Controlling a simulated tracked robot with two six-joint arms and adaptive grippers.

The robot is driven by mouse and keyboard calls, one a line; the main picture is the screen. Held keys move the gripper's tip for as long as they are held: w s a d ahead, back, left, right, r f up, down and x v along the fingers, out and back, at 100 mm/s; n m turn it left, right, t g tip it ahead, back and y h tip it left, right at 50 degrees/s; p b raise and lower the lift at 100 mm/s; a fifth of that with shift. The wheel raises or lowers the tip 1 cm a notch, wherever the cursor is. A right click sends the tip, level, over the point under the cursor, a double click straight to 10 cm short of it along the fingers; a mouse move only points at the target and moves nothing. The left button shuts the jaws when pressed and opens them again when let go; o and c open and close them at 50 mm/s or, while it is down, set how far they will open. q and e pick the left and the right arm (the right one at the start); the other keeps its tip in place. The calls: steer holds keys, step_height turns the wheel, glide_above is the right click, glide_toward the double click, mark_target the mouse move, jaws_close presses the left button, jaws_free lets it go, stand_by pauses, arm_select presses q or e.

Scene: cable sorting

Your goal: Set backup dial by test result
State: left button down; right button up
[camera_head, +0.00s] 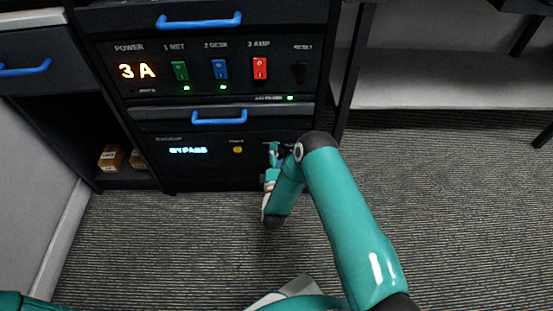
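The backup panel (210,172) is low on the dark cabinet, with a cyan display (188,150) that seems to read "BYPASS" and a yellow button (238,149) beside it. My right gripper (274,150) is at the right part of this panel. The dial is not visible; the gripper and arm cover that area. Whether its fingers are shut is too small to tell. Above, the power panel (210,66) shows "3 A" in orange, a green switch (180,70), a blue switch (220,69), a red switch (260,68) and a dark reset knob (301,72). My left gripper is not in view.
Blue handles (219,117) stick out from the drawer fronts. Small brown boxes (111,158) sit on a low shelf at the left. A table leg (354,75) stands right of the cabinet. The carpet (455,215) at the right is clear.

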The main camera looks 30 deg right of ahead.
mark_target(276, 132)
steer(key=shift+o, duration=0.5)
steer(key=shift+t, duration=0.4)
steer(key=r, duration=0.7)
steer(key=shift+w+a, duration=0.2)
steer(key=shift+r, duration=0.25)
steer(key=shift+c, duration=0.5)
steer(key=shift+s, duration=0.1)
steer(key=shift+f, duration=0.1)
